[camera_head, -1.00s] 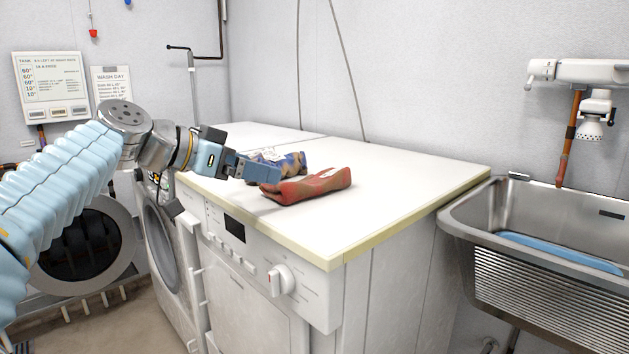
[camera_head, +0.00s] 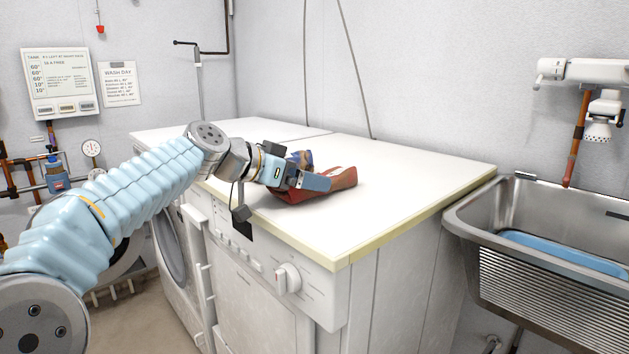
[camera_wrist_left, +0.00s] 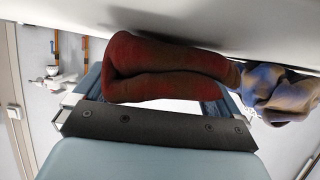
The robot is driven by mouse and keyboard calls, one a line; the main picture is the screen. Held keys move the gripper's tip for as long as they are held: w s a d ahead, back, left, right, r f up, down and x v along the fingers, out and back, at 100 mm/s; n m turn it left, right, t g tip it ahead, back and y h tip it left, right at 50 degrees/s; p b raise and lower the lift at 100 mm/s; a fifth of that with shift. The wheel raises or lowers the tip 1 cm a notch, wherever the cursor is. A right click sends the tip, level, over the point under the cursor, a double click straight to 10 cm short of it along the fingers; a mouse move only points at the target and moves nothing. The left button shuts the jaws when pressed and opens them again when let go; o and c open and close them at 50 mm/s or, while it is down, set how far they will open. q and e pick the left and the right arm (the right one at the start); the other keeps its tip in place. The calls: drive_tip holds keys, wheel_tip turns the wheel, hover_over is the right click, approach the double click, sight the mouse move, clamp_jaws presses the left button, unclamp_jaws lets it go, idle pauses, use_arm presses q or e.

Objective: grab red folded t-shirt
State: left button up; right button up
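The red folded t-shirt (camera_head: 344,180) lies on the white washer top, partly hidden behind my left gripper in the head view. In the left wrist view the red t-shirt (camera_wrist_left: 165,72) is a thick fold close in front of the gripper's dark bar. My left gripper (camera_head: 318,182) is low over the near side of the shirt. In the left wrist view its fingers (camera_wrist_left: 155,103) stand apart, one at each side, with the shirt covering part of them. I cannot tell whether they touch it. My right gripper is not in view.
A blue patterned cloth (camera_head: 301,158) lies right behind the red shirt, and beside it in the left wrist view (camera_wrist_left: 280,92). The white worktop (camera_head: 400,190) is clear to the right. A metal washtub (camera_head: 545,290) stands at the right. The wall is behind.

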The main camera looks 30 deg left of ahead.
use_arm(q)
drive_tip(key=c, duration=0.7)
drive_tip(key=shift+o, duration=0.2)
drive_tip(key=shift+r, duration=0.15)
